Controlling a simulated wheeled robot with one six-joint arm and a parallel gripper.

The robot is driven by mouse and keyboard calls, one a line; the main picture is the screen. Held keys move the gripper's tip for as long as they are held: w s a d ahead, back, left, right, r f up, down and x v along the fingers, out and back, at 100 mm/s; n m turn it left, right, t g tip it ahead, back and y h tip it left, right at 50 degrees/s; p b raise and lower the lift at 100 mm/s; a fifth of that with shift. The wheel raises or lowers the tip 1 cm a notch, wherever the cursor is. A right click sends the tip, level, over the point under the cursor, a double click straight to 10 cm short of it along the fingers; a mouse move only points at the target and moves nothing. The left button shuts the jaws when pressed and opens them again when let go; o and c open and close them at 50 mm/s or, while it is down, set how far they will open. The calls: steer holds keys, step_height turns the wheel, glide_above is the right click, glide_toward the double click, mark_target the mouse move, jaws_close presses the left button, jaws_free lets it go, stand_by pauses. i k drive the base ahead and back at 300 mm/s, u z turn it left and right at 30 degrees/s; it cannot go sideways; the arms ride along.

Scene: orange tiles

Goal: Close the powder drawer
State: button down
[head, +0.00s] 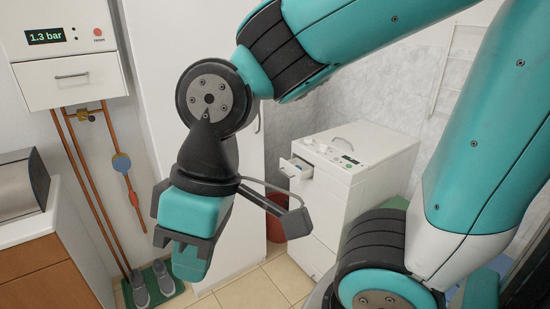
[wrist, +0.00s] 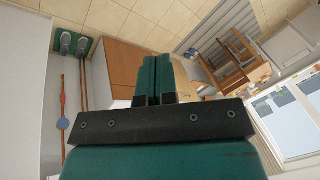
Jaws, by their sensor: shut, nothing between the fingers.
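The powder drawer (head: 290,169) is a small white drawer in the upper front of the white washing machine (head: 362,185), in the head view. The wrist view shows neither the drawer nor the machine.
A red bin (head: 275,228) stands left of the machine, partly hidden by my gripper. A white boiler (head: 65,50) and copper pipes are on the left wall. Grey shoes (head: 150,284) rest on a green mat. A wooden cabinet (head: 45,275) stands at left. Tiled floor (head: 255,291) is open before the machine.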

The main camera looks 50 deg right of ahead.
mark_target(288, 168)
steer(key=z, duration=0.55)
steer(key=i, duration=1.4)
steer(key=z, duration=0.6)
